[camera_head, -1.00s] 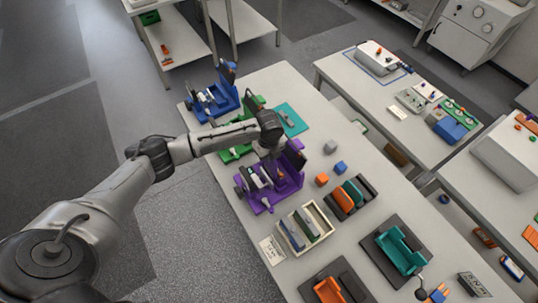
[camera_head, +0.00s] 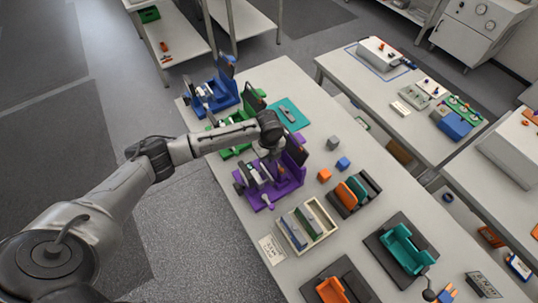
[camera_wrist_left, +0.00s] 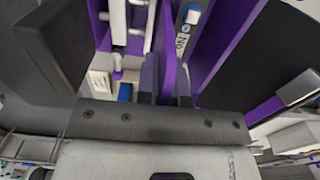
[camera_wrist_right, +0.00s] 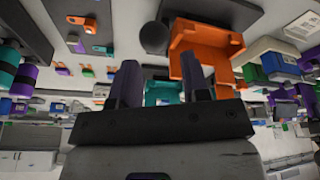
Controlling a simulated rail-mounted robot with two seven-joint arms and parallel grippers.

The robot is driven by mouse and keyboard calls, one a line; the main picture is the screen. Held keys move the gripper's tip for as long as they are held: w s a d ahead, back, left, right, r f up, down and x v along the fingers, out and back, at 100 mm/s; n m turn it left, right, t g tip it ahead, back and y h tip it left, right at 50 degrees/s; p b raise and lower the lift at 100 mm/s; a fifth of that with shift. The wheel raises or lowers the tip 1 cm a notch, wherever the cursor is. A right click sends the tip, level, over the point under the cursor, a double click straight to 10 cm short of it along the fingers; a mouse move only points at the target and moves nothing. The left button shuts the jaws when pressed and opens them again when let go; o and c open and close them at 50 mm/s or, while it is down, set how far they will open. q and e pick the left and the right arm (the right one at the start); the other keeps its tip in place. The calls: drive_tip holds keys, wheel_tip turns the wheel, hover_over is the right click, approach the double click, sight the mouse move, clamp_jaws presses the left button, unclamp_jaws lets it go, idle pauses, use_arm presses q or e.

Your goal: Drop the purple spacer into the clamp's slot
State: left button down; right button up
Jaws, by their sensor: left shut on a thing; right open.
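The purple clamp (camera_head: 285,187) stands on the near bench, with a white rod-like part on its left side. My left gripper (camera_head: 270,153) is over its back part, pointing down. In the left wrist view my left gripper (camera_wrist_left: 166,90) is shut on a narrow purple piece, the spacer (camera_wrist_left: 168,75), mostly hidden between the fingers. Purple clamp walls (camera_wrist_left: 228,40) rise close beside the fingers. I cannot tell whether the spacer is inside the slot. My right gripper (camera_wrist_right: 162,85) is open and empty in the right wrist view, and out of the head view.
Green (camera_head: 232,150) and blue (camera_head: 222,100) clamps stand behind the purple one. A pale tray (camera_head: 330,222) with strips, an orange cube (camera_head: 324,175), a blue cube (camera_head: 343,163) and a dark rack (camera_head: 345,207) lie to the right. A teal holder (camera_head: 403,252) is nearer.

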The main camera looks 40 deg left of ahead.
drive_tip(key=shift+a+r, duration=0.1)
drive_tip(key=shift+r, duration=0.05)
use_arm(q)
drive_tip(key=shift+p, duration=0.45)
use_arm(e)
drive_tip(key=shift+r, duration=0.25)
use_arm(q)
drive_tip(key=shift+f, duration=0.2)
use_arm(e)
drive_tip(key=shift+f, duration=0.15)
use_arm(q)
drive_tip(key=shift+f, duration=0.15)
drive_tip(key=shift+f+b, duration=0.65)
drive_tip(key=shift+f, duration=0.25)
use_arm(e)
drive_tip(key=shift+f, duration=0.5)
use_arm(q)
drive_tip(key=shift+f, duration=0.1)
drive_tip(key=shift+f, duration=0.2)
drive_tip(key=shift+f, duration=0.1)
use_arm(e)
drive_tip(key=shift+f, duration=0.1)
